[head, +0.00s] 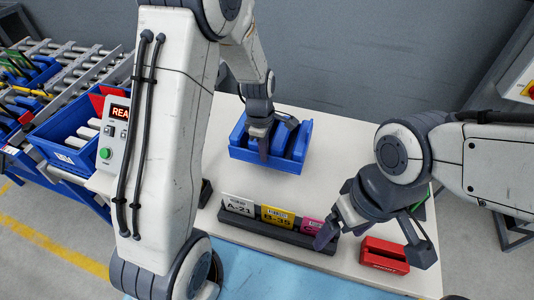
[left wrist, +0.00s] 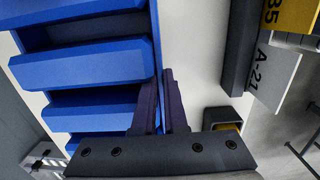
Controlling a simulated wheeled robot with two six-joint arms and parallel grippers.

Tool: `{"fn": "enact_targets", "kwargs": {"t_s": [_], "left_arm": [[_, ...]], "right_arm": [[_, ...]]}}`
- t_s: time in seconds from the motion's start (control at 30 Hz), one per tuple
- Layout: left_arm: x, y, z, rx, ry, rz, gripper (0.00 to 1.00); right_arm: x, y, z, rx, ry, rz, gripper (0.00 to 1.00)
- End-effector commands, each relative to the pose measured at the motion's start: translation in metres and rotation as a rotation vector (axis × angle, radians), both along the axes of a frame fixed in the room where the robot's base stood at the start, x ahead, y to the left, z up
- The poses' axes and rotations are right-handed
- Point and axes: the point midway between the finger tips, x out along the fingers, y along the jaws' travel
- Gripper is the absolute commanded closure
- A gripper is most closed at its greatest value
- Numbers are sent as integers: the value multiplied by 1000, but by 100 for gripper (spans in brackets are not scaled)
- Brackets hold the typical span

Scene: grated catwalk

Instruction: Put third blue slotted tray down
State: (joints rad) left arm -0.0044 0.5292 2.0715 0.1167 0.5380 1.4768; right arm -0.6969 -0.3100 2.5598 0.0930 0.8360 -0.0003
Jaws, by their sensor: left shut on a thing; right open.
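A blue slotted tray (head: 240,152) is at the far side of the white table (head: 335,160). Dark slots run between its raised blue ribs. My left gripper (head: 272,140) is shut on it from above, and the fingers hide part of the tray. In the left wrist view, the fingers (left wrist: 172,105) close on the wall of the tray (left wrist: 85,65). I cannot tell whether the tray's underside touches the table. My right gripper (head: 374,246) is open and empty, above the front right of the table.
A dark rack with label cards (head: 238,206) stands at the table's front edge. A red box (head: 384,256) is beside it at right. A blue bin (head: 68,140) and a roller conveyor (head: 85,62) are at left. The table right of the tray is clear.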

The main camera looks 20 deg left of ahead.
Motion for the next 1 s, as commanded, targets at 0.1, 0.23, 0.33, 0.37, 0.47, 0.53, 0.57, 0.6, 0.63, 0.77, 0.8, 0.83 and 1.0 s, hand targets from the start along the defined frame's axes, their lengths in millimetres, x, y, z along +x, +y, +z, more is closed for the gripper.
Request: {"fn": "enact_targets", "kwargs": {"t_s": [0.1, 0.23, 0.33, 0.37, 0.47, 0.53, 0.57, 0.6, 0.63, 0.77, 0.8, 0.83, 1.0], "left_arm": [[19, 4, -10, 0, 0, 1, 100], [29, 6, -17, 0, -2, 1, 100], [30, 6, -25, 0, 2, 1, 100], [30, 6, -29, 0, 3, 1, 100], [29, 6, -45, 0, 4, 0, 100], [29, 6, -53, 0, 2, 0, 100], [29, 6, -55, 0, 1, 1, 100], [30, 6, -57, 0, 0, 1, 100], [30, 6, -58, 0, -1, 1, 100], [30, 6, -58, 0, -3, 0, 100], [30, 6, -58, 0, -2, 0, 100], [30, 6, -58, 0, -2, 0, 100], [29, 6, -61, 0, 0, 0, 71]], "right_arm": [[0, 0, 7, 0, 0, 0, 14], [0, 0, 8, 0, 0, -1, 14], [0, 0, 11, 0, 0, -1, 14], [0, 0, 13, 0, 0, -1, 14], [0, 0, 17, 0, 0, -1, 14], [0, 0, 19, 0, 0, -1, 14], [0, 0, 19, 0, 0, -1, 14], [0, 0, 19, 0, 0, -1, 14], [0, 0, 19, 0, 0, -1, 14], [0, 0, 18, 0, 0, -1, 14], [0, 0, 18, 0, 0, -1, 14], [0, 0, 18, 0, 0, -1, 14], [0, 0, 17, 0, 0, -1, 14]]}}
